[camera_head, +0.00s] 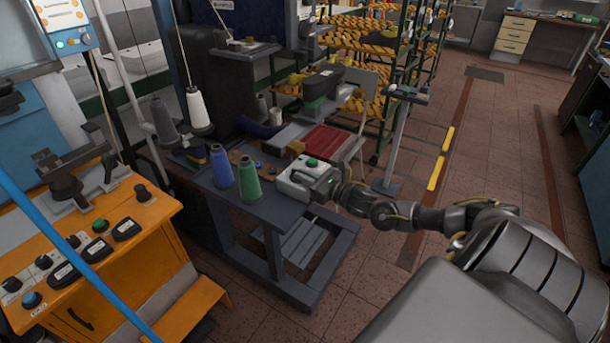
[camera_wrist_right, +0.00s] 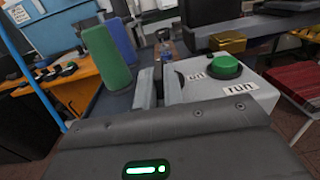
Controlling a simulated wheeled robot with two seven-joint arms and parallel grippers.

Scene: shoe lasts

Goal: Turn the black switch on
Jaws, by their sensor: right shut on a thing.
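A white control box (camera_head: 296,184) with a green button (camera_head: 312,162) stands on a dark grey bench. My right gripper (camera_head: 318,187) is at the near right side of the box in the head view. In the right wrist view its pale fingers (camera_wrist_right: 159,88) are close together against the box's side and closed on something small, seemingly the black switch. The switch is mostly hidden by the fingers, so its position cannot be read. My left gripper is not in view.
Blue (camera_head: 221,166) and green (camera_head: 248,178) thread cones stand left of the box on the bench (camera_head: 262,212). An orange machine (camera_head: 137,215) with several knobs stands at the left. Open floor lies to the right.

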